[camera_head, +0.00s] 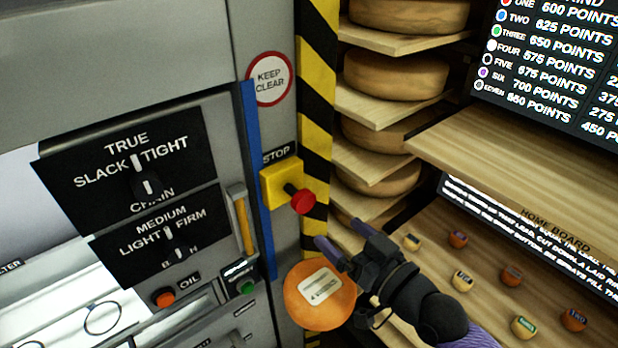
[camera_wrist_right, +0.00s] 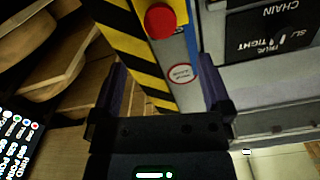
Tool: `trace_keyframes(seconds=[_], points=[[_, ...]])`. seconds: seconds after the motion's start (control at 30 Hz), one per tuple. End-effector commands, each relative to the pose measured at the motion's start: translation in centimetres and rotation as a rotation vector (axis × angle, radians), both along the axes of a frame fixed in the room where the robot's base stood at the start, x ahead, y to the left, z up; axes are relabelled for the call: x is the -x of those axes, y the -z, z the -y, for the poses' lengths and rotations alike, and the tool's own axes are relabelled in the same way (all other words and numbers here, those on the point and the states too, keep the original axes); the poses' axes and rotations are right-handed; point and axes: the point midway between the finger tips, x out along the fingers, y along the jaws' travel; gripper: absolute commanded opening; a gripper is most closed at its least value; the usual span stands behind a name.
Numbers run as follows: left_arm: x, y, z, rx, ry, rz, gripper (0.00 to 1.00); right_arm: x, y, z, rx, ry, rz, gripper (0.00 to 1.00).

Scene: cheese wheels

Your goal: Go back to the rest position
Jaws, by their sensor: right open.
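My right gripper (camera_head: 343,236) is open and empty. It is at the lower middle of the head view, with its arm coming in from the lower right. Its two spread fingers also show in the right wrist view (camera_wrist_right: 162,85), with nothing between them but the striped post and panel behind. The red stop button (camera_head: 303,201) on its yellow box sits just up and left of the fingertips, apart from them in the picture. In the right wrist view the button (camera_wrist_right: 160,21) is at the top. My left gripper is not in view.
Left stands a grey machine with a black control panel (camera_head: 130,170). A yellow-black striped post (camera_head: 317,100) stands beside shelves of cheese wheels (camera_head: 395,74). A round orange piece with a white label (camera_head: 305,311) is below the gripper. Small round pieces (camera_head: 512,275) sit on the wooden board at right.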

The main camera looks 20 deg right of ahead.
Motion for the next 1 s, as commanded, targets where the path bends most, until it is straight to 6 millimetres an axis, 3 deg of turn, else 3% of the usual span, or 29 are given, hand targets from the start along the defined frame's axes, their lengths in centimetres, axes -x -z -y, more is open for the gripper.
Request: trace_keyframes(seconds=[0.07, 0.17, 0.3, 0.5, 0.63, 0.7, 0.83, 0.97, 1.0], points=[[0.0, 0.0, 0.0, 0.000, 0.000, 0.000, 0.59, 0.2, 0.5, -0.4, 0.013, -0.008, -0.027, 0.99], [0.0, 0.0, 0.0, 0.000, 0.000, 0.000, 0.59, 1.8, 3.4, -2.2, 0.101, -0.042, -0.188, 0.99], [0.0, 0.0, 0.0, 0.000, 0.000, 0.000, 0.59, 5.8, 8.4, -3.9, 0.280, -0.061, -0.514, 0.99], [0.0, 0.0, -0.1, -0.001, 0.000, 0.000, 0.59, 12.1, 12.0, -3.3, 0.447, -0.006, -0.923, 0.99], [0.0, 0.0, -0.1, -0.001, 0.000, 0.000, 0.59, 16.7, 12.7, -2.4, 0.507, 0.056, -1.180, 0.99], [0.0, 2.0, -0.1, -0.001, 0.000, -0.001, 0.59, 16.2, 17.4, -2.3, 0.518, 0.050, -1.197, 0.99], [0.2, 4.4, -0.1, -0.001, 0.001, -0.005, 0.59, 15.9, 24.4, -2.4, 0.527, 0.039, -1.222, 0.99], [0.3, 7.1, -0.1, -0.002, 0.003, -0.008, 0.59, 16.5, 32.2, -2.3, 0.538, 0.027, -1.250, 0.99], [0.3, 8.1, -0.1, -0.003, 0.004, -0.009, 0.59, 17.0, 35.0, -2.3, 0.542, 0.023, -1.262, 0.99]])
